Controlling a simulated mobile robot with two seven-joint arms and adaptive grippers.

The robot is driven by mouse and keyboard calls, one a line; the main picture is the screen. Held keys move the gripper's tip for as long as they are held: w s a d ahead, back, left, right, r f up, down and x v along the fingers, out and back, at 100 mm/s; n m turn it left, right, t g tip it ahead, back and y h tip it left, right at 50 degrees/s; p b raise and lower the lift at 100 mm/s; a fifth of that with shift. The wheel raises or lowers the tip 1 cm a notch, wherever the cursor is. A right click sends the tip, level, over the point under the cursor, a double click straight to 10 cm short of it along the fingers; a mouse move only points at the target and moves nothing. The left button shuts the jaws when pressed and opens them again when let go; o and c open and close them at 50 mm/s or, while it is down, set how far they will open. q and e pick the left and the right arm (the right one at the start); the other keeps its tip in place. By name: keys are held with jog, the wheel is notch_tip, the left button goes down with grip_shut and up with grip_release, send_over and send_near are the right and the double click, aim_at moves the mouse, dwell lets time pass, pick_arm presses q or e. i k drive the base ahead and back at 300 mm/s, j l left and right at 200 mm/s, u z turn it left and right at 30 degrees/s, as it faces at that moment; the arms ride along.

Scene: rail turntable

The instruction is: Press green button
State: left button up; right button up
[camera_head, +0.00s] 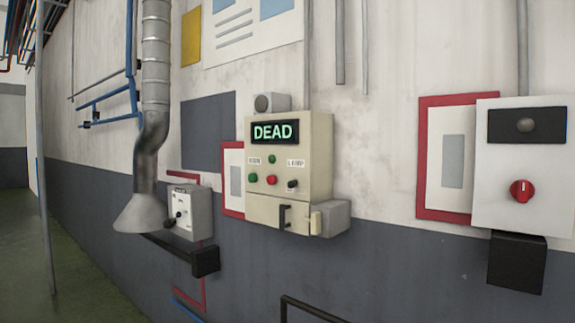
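A beige control box (316,155) is fixed to the wall near the middle of the head view. Its black display (274,132) shows "DEAD" in green letters. Below the display are two green buttons: an upper one (272,159) and a lower left one (253,177). A red button (271,180) sits right of the lower green one, and a small black switch (292,185) is at the right under a label that seems to read "LAMP". Nothing covers the buttons. Neither of my grippers is in view.
A grey box with black knobs (190,212) and a metal duct with a flared end (143,205) are left of the control box. A white panel with a red knob (521,190) is at the right. A black bent bar (312,305) stands out low in front.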

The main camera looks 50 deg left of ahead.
aim_at(253, 177)
jog(key=u, duration=1.75)
